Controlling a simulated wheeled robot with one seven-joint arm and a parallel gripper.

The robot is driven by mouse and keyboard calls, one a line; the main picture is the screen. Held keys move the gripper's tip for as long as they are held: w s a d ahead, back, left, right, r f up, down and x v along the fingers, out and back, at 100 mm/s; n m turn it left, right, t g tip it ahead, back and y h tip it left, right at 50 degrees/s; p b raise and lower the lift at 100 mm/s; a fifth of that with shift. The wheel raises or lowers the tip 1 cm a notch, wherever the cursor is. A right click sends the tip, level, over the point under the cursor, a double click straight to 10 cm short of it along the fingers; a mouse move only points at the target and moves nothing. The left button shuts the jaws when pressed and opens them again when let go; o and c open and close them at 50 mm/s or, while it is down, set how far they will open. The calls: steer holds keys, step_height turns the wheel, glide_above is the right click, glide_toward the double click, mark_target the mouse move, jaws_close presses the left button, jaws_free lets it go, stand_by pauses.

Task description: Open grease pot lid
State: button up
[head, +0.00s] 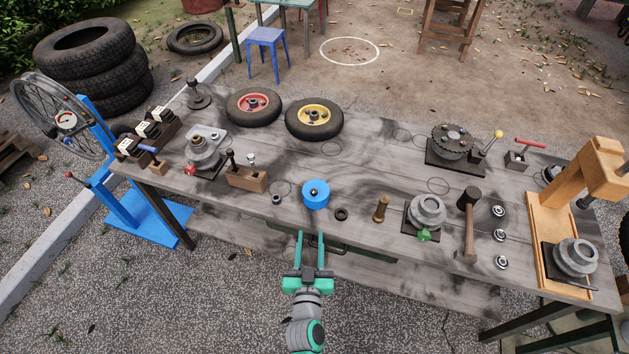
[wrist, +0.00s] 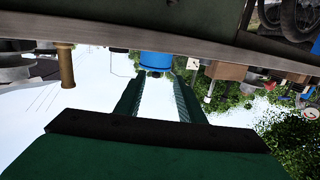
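The grease pot looks to be the round blue pot (head: 316,195) near the front edge of the workbench, left of its middle. In the wrist view, which looks upside down, the blue pot (wrist: 156,61) shows just beyond and between the fingertips (wrist: 157,80). Nothing is between the fingers.
The workbench (head: 370,165) has a dark ring (head: 341,214) and a brass cylinder (head: 380,209) right of the pot. A small nut (head: 277,199) and a wooden block with upright tools (head: 247,178) stand left. Two wheels (head: 314,118) lie behind, with clear boards between.

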steer(key=h, duration=0.1)
glide_toward(315, 185)
steer(key=shift+s+a+r+m+t, duration=0.1)
steer(key=shift+s+r+m+t, duration=0.25)
steer(key=shift+s+r, duration=0.25)
steer(key=shift+w+r, duration=0.2)
steer(key=shift+w, duration=0.45)
steer(key=w, duration=0.6)
steer(key=w+d, duration=0.1)
steer(key=w, duration=0.3)
steer(key=shift+d+f, duration=0.1)
steer(key=shift+a, duration=0.3)
steer(key=c, duration=0.5)
steer(key=shift+d, duration=0.35)
jaws_close()
steer(key=shift+a, duration=0.2)
